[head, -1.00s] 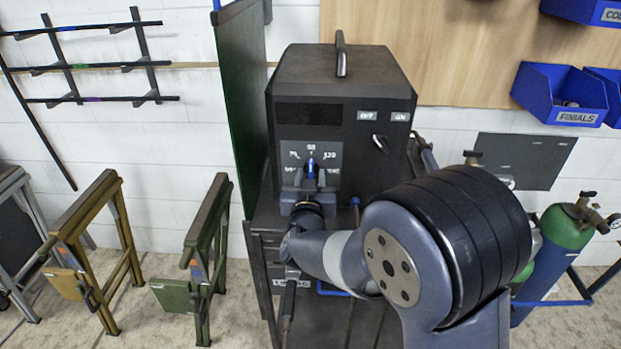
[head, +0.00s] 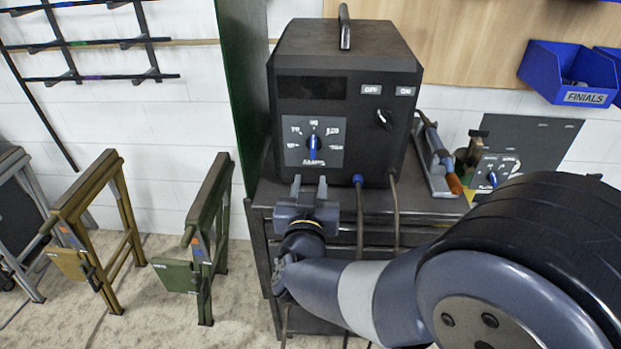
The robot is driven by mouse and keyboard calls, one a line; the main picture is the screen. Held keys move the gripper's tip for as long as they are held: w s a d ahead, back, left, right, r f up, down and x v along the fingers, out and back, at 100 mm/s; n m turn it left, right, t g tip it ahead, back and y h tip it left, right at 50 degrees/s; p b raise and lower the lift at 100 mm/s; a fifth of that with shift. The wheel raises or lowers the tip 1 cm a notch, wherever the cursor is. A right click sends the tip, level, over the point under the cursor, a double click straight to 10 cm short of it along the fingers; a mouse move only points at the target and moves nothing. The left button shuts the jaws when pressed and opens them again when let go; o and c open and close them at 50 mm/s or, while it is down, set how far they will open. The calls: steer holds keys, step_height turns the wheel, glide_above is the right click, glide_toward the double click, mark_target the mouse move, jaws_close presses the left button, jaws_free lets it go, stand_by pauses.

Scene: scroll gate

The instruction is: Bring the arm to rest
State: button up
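My gripper (head: 309,186) is in front of the black welder-like machine, just below its dial panel. Its two fingers point up at the machine and stand apart with nothing between them. The blue dial knob (head: 314,147) on the grey panel is clear of the fingers, its pointer upright. My arm runs from the gripper to the lower right, and its large dark joint fills the lower right corner.
The black machine (head: 345,100) stands on a dark cart (head: 262,192). A tool in a holder (head: 440,160) and a second blue dial (head: 492,179) are to its right. A green screen (head: 238,90) is to the left, with trestles (head: 205,235) beyond. Blue bins (head: 570,75) hang upper right.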

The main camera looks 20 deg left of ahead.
mark_target(313, 152)
stand_by(0.3)
steer(key=p+x, duration=0.2)
steer(key=x, duration=0.9)
steer(key=shift+d+r, duration=0.1)
steer(key=shift+s, duration=0.1)
steer(key=shift+m, duration=0.3)
